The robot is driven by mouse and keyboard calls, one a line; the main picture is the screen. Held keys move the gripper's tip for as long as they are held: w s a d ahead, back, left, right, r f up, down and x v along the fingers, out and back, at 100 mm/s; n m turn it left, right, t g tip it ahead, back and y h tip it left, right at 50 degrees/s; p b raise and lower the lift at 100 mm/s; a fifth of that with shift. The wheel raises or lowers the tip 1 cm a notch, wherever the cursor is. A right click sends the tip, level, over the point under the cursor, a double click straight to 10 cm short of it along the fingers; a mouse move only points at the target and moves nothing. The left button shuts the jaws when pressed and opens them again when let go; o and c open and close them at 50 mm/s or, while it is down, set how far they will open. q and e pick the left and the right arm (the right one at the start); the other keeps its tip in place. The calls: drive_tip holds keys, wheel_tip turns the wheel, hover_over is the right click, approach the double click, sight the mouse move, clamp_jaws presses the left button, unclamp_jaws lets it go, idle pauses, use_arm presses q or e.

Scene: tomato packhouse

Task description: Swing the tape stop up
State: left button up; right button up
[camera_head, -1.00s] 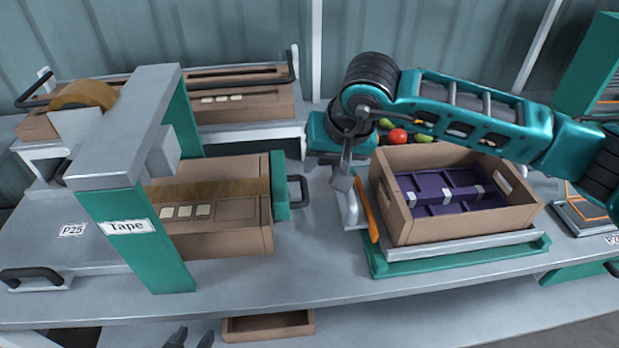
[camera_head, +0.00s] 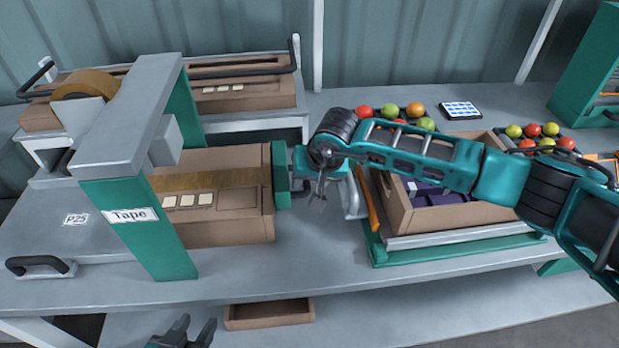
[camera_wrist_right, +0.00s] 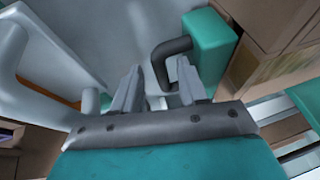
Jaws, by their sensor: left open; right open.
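The tape stop is a green block (camera_head: 281,172) at the right end of a closed carton (camera_head: 215,226) under the tape arch (camera_head: 132,213). Its dark handle (camera_wrist_right: 168,52) shows in the right wrist view as a bent bar, with its end between the fingertips. My right gripper (camera_head: 318,191) is open beside the stop's right side; the wrist view shows its two fingers (camera_wrist_right: 160,88) apart, one on each side of the handle. I cannot tell whether they touch it. In the head view my arm partly hides the handle. My left gripper (camera_head: 187,331) is open and empty at the bottom edge.
An open carton (camera_head: 445,222) with purple inserts stands on a green-edged stand (camera_head: 455,257) to the right, with an orange strip (camera_head: 369,208) at its left. Tomatoes (camera_head: 389,109) and a tablet (camera_head: 461,110) lie behind. The bench front before the stop is clear.

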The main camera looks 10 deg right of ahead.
clamp_jaws()
idle(0.3)
idle(0.4)
